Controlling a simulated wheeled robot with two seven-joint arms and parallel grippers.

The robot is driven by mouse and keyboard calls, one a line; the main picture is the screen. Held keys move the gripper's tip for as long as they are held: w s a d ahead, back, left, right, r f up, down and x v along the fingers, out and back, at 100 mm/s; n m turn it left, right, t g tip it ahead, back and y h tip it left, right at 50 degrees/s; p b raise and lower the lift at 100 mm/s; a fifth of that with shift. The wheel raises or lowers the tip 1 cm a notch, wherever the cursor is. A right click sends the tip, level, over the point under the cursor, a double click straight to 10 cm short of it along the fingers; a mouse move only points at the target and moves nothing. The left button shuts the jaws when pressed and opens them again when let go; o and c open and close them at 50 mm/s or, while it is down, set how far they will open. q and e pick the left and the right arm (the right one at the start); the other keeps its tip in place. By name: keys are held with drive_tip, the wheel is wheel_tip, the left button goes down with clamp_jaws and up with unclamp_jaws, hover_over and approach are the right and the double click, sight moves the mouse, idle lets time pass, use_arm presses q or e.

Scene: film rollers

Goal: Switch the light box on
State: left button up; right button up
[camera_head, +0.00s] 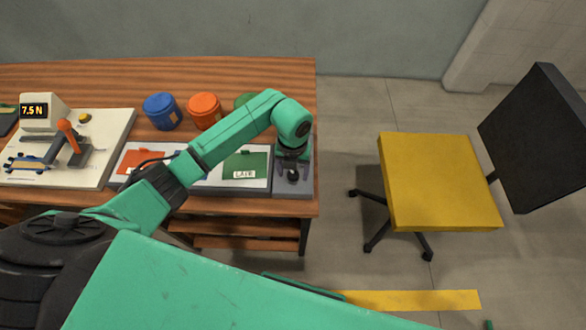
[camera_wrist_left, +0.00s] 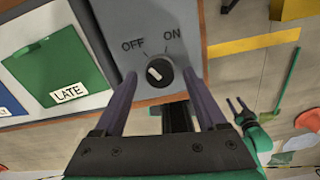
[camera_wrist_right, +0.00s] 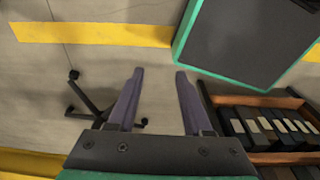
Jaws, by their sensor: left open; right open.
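The light box (camera_head: 205,189) lies along the front of the wooden table, with coloured cards on it. Its grey control panel (camera_wrist_left: 145,15) carries a round black knob (camera_wrist_left: 165,82) with OFF and ON marks. The knob's white pointer appears turned to the OFF side. My left gripper (camera_head: 292,170) is over this panel at the right end of the box. In the left wrist view, its open fingers (camera_wrist_left: 160,76) stand on either side of the knob, apart from it as far as I can see. My right gripper (camera_wrist_right: 158,72) is open and empty above the floor.
Blue (camera_head: 162,111) and orange (camera_head: 205,110) canisters stand behind the box. A device reading 7.5 N (camera_head: 40,111) sits at the left. A yellow chair (camera_head: 440,180) is right of the table. The right wrist view shows a shelf of boxes (camera_wrist_right: 265,130).

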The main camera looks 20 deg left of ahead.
use_arm(q)
drive_tip(key=shift+f, duration=0.1)
drive_tip(key=shift+c, duration=0.3)
clamp_jaws()
use_arm(e)
drive_tip(key=shift+s+d+f, duration=0.15)
drive_tip(key=shift+s+d, duration=0.1)
drive_tip(key=shift+s, duration=0.5)
